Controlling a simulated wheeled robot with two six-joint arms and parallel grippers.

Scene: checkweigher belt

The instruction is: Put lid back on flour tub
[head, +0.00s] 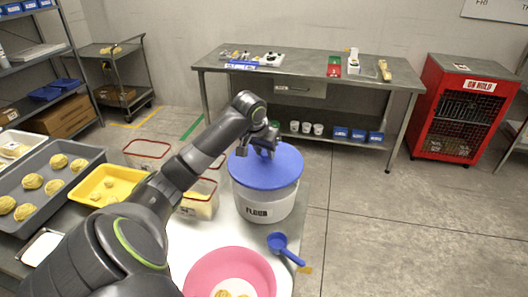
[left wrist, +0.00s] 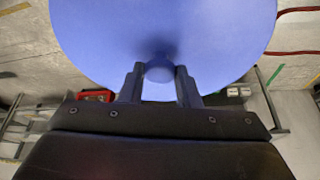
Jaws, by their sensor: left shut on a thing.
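The white flour tub (head: 265,208), with a FLOUR label, stands upright on the pale work table. The round blue lid (head: 282,168) is over the tub's mouth and looks roughly level. I cannot tell whether its rim touches the tub all round. My left gripper (head: 264,150) is above the lid, its fingers pointing down at the lid's middle. In the left wrist view the fingers (left wrist: 160,76) are shut on the lid's small round knob (left wrist: 159,68), and the blue lid (left wrist: 100,35) fills the upper part. My right gripper is not in view.
A blue scoop (head: 279,244) lies in front of the tub, near the table's right edge. A pink bowl (head: 240,258) is in front. Red-rimmed clear containers (head: 195,205), a yellow tray (head: 88,188) and a grey dough tray (head: 40,208) are left.

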